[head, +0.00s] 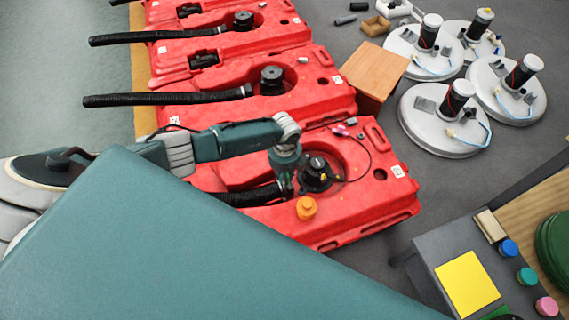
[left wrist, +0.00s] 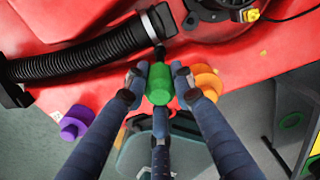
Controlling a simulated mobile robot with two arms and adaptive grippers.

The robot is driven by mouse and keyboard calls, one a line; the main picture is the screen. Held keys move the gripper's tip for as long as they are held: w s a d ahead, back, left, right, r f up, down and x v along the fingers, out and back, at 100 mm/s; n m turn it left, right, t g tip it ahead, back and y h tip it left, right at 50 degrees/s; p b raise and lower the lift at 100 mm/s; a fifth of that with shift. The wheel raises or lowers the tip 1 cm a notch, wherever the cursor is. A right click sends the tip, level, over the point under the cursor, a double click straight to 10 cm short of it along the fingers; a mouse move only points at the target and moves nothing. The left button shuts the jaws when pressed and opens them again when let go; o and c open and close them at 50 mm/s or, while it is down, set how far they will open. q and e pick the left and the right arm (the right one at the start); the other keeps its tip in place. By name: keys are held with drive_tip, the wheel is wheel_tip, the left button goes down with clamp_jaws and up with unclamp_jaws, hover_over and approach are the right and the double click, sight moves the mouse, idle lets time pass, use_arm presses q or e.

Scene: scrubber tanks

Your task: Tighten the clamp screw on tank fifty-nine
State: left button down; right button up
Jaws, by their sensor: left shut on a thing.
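The nearest red tank (head: 345,222) has a black ribbed hose (head: 248,196) running to a black round fitting (head: 316,174). The number on its white tag is too small to read. My left gripper (head: 288,186) is over this tank at the hose's fitting end. In the left wrist view its fingers (left wrist: 159,80) are shut around a green handle (left wrist: 159,92), whose dark tip points at the end of the hose (left wrist: 95,56). The clamp screw is not clear, and I cannot tell whether the tip touches it. My right gripper is not in view.
An orange knob (head: 306,207) stands at this tank's front edge; a purple knob (left wrist: 77,122) shows in the left wrist view. More red tanks (head: 290,98) lie behind. White round units (head: 443,122) and a brown box (head: 376,72) are right. A dark bench (head: 450,242) stands front right.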

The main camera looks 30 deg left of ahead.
use_arm(q)
drive_tip(key=n+p, duration=0.1)
drive_tip(key=n, duration=0.1)
drive_tip(key=r+n, duration=0.1)
drive_tip(key=shift+s+d+n+p, duration=0.1)
drive_tip(key=shift+n+p, duration=0.3)
drive_tip(key=shift+f+n+p, duration=0.15)
drive_tip(key=shift+n+p, duration=0.15)
drive_tip(key=shift+n, duration=0.4)
drive_tip(key=shift+f+n, duration=0.1)
drive_tip(key=shift+n, duration=0.2)
drive_tip(key=n+p, duration=0.3)
drive_tip(key=n, duration=0.4)
drive_tip(key=shift+r+p, duration=0.2)
drive_tip(key=shift+p, duration=0.2)
drive_tip(key=shift+n, duration=0.9)
drive_tip(key=shift+f+n+p, duration=0.2)
drive_tip(key=shift+n+p, duration=0.15)
drive_tip(key=shift+n, duration=0.45)
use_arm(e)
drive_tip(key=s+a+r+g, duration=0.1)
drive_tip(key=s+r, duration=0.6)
